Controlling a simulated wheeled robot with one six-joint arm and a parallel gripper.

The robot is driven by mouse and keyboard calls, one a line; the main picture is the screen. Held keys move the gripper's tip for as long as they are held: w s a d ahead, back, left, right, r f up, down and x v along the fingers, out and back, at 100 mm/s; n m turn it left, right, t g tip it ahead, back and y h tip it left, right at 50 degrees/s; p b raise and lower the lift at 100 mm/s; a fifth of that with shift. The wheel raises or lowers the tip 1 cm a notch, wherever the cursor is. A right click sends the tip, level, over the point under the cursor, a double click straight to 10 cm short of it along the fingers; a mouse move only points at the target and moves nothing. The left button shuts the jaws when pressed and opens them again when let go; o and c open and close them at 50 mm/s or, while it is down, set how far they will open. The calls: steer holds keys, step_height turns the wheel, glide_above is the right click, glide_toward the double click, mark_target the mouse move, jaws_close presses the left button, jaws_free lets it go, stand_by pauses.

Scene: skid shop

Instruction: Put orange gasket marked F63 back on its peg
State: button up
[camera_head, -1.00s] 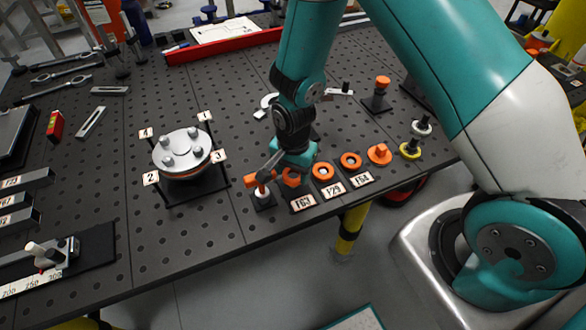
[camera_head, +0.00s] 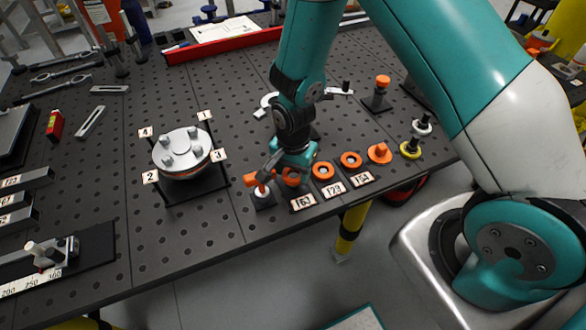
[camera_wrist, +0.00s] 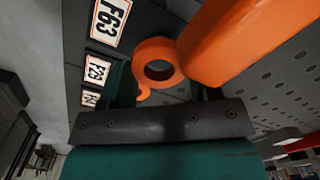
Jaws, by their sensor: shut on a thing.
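The orange gasket (camera_head: 291,180) is a small ring with a tab, held at my gripper, directly behind the F63 label (camera_head: 303,202). In the wrist view the gasket (camera_wrist: 143,55) sits between the jaws, and the F63 label (camera_wrist: 110,20) shows at upper left. My gripper (camera_head: 288,172) is shut on the gasket, low over the front row of the bench. The peg is hidden in the head view, and I cannot tell whether the ring is around it.
Orange rings (camera_head: 323,171) (camera_head: 350,161) sit to the right. The round metal flange (camera_head: 182,150) is farther left. The perforated bench (camera_head: 225,222) is clear in front of the flange.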

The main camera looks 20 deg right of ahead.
steer(key=shift+f+b, duration=1.05)
steer(key=shift+f, duration=0.35)
steer(key=o, duration=1.2)
steer(key=shift+r+p, duration=2.8)
steer(key=shift+r, duration=0.8)
steer(key=shift+f, duration=0.1)
